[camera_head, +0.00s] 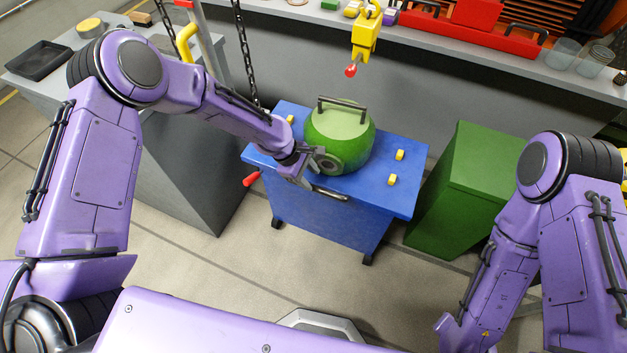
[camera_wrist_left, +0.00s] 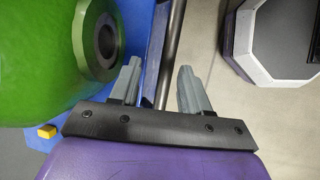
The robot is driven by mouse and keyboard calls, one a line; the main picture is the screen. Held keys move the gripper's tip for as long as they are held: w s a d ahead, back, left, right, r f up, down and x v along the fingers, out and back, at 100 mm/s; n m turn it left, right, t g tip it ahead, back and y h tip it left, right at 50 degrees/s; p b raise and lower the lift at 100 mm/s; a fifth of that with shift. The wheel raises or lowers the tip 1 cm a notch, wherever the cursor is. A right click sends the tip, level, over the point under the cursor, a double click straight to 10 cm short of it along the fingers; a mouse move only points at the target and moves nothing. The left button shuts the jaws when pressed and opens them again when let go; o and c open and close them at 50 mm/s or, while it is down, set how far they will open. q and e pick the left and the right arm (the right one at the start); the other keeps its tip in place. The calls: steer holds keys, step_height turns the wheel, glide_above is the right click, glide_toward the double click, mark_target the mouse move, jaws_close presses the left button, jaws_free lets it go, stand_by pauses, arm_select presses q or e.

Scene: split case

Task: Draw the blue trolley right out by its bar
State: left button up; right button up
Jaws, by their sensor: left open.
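The blue trolley (camera_head: 400,194) stands on the floor between the grey counter and the green cabinet. It carries a green rounded case (camera_head: 350,160) with a dark top handle. The trolley's bar (camera_head: 330,195) is on its front edge; in the left wrist view the bar (camera_wrist_left: 172,45) runs up and down the picture. My left gripper (camera_head: 308,177) is at the front edge, beside the case. In the left wrist view its open fingers (camera_wrist_left: 159,78) stand either side of the bar's line; whether they touch it I cannot tell. My right arm is at the right; its jaws do not show.
A green cabinet (camera_head: 470,180) stands close at the trolley's right and a grey counter (camera_head: 180,150) at its left. A yellow hoist hook block (camera_head: 366,35) hangs behind the case. Yellow blocks (camera_head: 400,155) sit on the trolley top. The floor in front is mostly clear.

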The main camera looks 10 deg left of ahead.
arm_select(q)
steer(key=v, duration=0.7)
steer(key=shift+s, duration=0.1)
steer(key=w+a+f+m+t, duration=0.1)
steer(key=m+t+y, duration=0.1)
steer(key=t, duration=0.1)
steer(key=shift+w+a+f+m+t, duration=0.3)
steer(key=shift+w+a+f, duration=0.1)
steer(key=s+a+f+m+y, duration=0.2)
steer(key=s+a+f, duration=0.2)
steer(key=s, duration=0.6)
steer(key=s+a+f+m+g+y, duration=0.1)
steer(key=s+a, duration=0.4)
steer(key=s, duration=0.6)
steer(key=s+a+f+m+y, duration=0.3)
steer(key=s+a+f+y, duration=0.1)
steer(key=s, duration=0.7)
step_height(320, 180, down, 3)
steer(key=shift+a+r+g, duration=0.15)
steer(key=shift+a+g, duration=0.15)
steer(key=shift+a, duration=0.25)
